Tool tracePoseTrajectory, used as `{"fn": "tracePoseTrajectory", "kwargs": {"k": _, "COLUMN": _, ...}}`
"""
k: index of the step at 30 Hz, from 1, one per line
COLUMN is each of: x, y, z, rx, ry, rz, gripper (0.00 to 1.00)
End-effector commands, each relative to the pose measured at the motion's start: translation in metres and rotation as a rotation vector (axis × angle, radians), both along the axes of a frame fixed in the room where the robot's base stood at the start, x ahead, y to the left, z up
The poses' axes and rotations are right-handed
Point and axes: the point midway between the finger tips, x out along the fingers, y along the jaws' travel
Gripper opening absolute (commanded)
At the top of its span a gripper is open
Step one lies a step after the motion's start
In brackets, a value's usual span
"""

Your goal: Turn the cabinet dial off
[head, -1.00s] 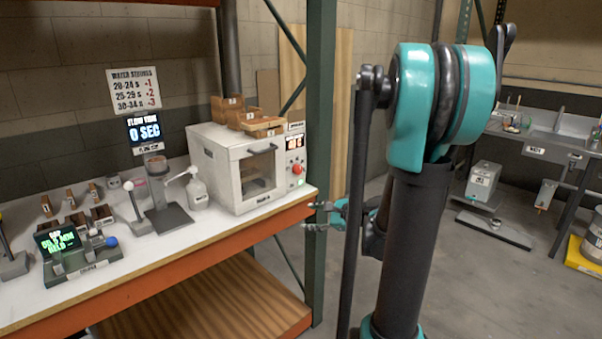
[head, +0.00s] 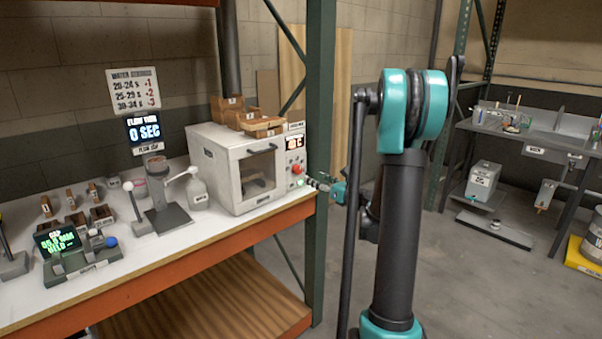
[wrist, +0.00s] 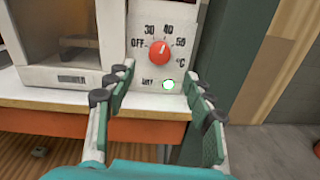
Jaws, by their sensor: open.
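The white cabinet (head: 222,174) stands on the shelf at its right end, with its door shut. Its red dial (head: 297,169) is on the right-hand front panel. In the wrist view the dial (wrist: 159,53) is ringed by OFF, 30, 40 and 50 marks, and its pale pointer looks turned toward 40. My gripper (head: 318,184) is just right of and below the dial in the head view. In the wrist view my gripper (wrist: 158,82) is open and empty, its fingers spread below the dial on either side. The fingers appear apart from the dial.
A lit green-white button (wrist: 168,84) sits below the dial, between the fingers in the picture. A green rack post (head: 320,100) stands close to the right of the cabinet. Wooden boxes (head: 262,124) lie on the cabinet top.

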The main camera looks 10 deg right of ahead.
Motion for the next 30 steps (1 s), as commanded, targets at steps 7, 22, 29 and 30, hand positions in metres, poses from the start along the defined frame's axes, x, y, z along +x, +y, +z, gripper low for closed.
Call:
{"fn": "tracePoseTrajectory", "kwargs": {"k": 7, "x": 0.041, "y": 0.028, "z": 0.0, "rx": -0.001, "ry": 0.0, "rz": 0.003, "gripper": 0.53}}
{"fn": "tracePoseTrajectory", "kwargs": {"k": 22, "x": 0.076, "y": 0.049, "z": 0.0, "rx": -0.001, "ry": -0.001, "rz": 0.0, "gripper": 0.53}}
{"fn": "tracePoseTrajectory", "kwargs": {"k": 29, "x": 0.076, "y": 0.049, "z": 0.0, "rx": -0.001, "ry": -0.001, "rz": 0.0, "gripper": 0.47}}
{"fn": "tracePoseTrajectory", "kwargs": {"k": 30, "x": 0.076, "y": 0.049, "z": 0.0, "rx": -0.001, "ry": -0.001, "rz": 0.0, "gripper": 0.42}}
